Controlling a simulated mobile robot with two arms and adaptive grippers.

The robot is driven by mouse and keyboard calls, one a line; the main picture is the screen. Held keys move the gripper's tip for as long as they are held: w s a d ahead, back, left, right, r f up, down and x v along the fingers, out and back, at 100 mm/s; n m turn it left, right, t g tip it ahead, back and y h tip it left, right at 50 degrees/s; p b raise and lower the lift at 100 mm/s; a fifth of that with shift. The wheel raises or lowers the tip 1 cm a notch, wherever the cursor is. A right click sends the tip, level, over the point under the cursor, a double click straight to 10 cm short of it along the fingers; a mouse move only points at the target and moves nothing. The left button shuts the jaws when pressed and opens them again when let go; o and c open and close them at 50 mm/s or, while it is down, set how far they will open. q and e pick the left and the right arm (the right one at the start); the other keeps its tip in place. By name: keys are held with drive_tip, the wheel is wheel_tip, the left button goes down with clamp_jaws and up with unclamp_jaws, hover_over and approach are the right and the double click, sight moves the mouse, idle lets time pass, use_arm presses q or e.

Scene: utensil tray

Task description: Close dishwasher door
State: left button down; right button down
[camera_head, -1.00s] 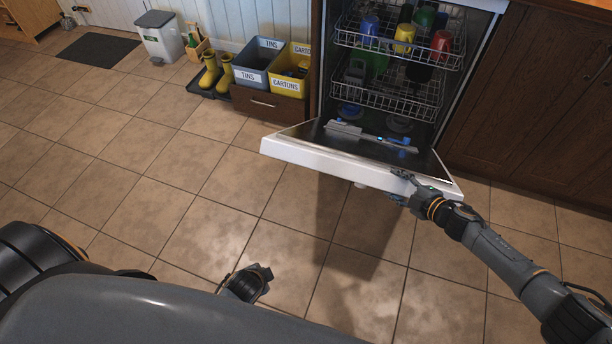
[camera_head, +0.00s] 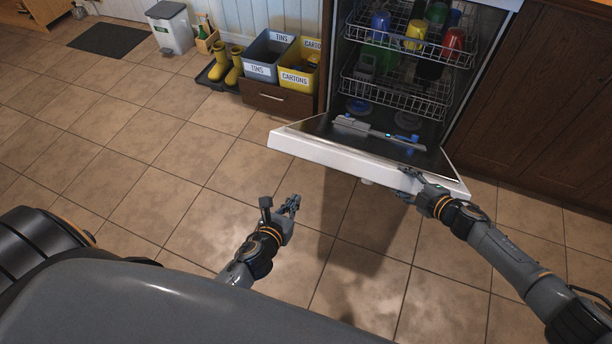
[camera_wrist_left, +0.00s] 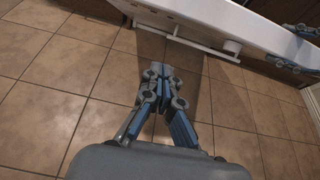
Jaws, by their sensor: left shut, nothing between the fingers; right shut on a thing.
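The dishwasher door (camera_head: 330,158) hangs open in the head view, folded down in front of the dishwasher, with its white edge toward me. It also shows at the top of the left wrist view (camera_wrist_left: 215,22). My right gripper (camera_head: 408,184) is shut on the door's edge near its right end. My left gripper (camera_head: 291,204) is shut and empty, in front of the door and apart from it, above the floor. In the left wrist view its fingers (camera_wrist_left: 158,75) are together, pointing toward the door.
The upper rack (camera_head: 400,45) holds several coloured cups; the lower rack (camera_head: 395,95) is below it. A grey bin (camera_head: 268,55) and a yellow bin (camera_head: 300,70) stand left of the dishwasher. Brown cabinets (camera_head: 530,110) are on the right. The tiled floor in front is clear.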

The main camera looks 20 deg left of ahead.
drive_tip(key=shift+w+r, duration=0.1)
use_arm(q)
drive_tip(key=w, duration=1.1)
drive_tip(key=shift+w+f, duration=0.25)
drive_tip(key=shift+f, duration=0.1)
